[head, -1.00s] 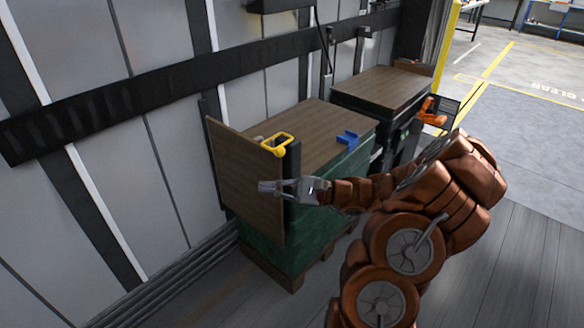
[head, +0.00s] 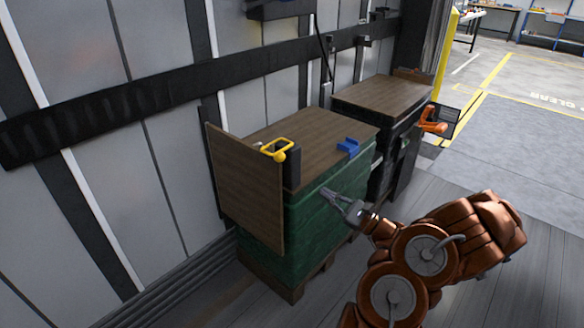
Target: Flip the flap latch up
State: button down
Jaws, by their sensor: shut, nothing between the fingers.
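The likely flap latch is a yellow loop with a round knob (head: 278,155). It sits at the top of a dark upright block (head: 292,168), beside the upper edge of an upright wooden panel (head: 245,188). It lies low, about level with the wooden top; I cannot tell its exact angle. My gripper (head: 324,193) is shut and empty. It appears in front of the green-wrapped load, below and to the right of the latch, apart from it. Nothing hides the latch.
The green-wrapped load (head: 318,225) stands on a pallet with a wooden top (head: 315,137). A blue bracket (head: 348,148) sits on that top's near edge. A second wood-topped stand (head: 385,95) and an orange part (head: 432,120) are behind. The floor at right is clear.

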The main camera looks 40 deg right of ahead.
jog(key=shift+s+a+r+p+x, duration=0.2)
jog(key=shift+r+x, duration=0.2)
jog(key=shift+x, duration=1.7)
jog(key=shift+s+a+r+p+x, duration=0.2)
jog(key=shift+r+x, duration=0.2)
jog(key=shift+x, duration=1.7)
jog(key=shift+s+a+r+p+x, duration=0.1)
jog(key=shift+s+r+x, duration=0.25)
jog(key=shift+x, duration=1.75)
